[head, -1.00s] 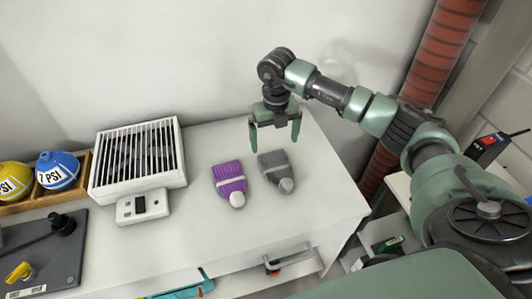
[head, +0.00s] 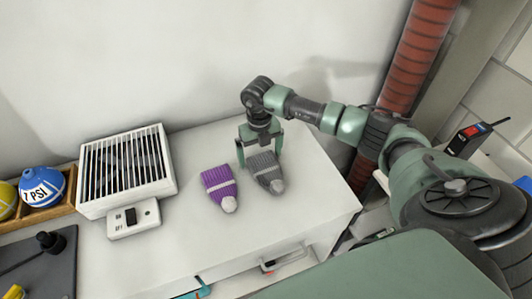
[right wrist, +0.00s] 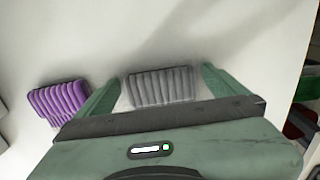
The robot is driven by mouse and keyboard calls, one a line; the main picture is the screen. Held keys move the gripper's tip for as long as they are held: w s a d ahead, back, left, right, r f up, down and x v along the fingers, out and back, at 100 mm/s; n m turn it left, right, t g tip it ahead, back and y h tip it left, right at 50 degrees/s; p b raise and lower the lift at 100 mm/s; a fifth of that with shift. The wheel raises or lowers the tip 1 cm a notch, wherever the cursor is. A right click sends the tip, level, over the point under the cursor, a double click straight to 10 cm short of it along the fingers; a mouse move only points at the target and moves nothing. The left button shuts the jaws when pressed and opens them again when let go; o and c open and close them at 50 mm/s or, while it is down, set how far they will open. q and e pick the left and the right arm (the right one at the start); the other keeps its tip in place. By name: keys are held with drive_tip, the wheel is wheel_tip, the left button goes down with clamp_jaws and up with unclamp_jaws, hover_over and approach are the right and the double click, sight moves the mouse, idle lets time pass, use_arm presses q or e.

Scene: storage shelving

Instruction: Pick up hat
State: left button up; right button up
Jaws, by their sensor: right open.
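Two knitted hats lie on the white cabinet top. The purple hat (head: 218,184) with a white band and pompom is on the left. The grey hat (head: 265,170) with a light pompom is on the right. My right gripper (head: 260,160) is open, pointing down at the upper end of the grey hat. In the right wrist view the ribbed end of the grey hat (right wrist: 161,86) shows between the two green fingers, and the purple hat (right wrist: 60,101) lies outside the left finger. Whether the fingers touch the grey hat I cannot tell. My left gripper is not in view.
A white grilled heater (head: 126,172) stands left of the hats. A wooden tray (head: 70,190) with blue and yellow balls and a dark board (head: 45,268) are further left. The wall is close behind. The cabinet top (head: 315,190) is clear on the right.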

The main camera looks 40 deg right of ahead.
drive_tip(key=c, duration=1.2)
drive_tip(key=shift+c, duration=0.4)
drive_tip(key=shift+r, duration=0.1)
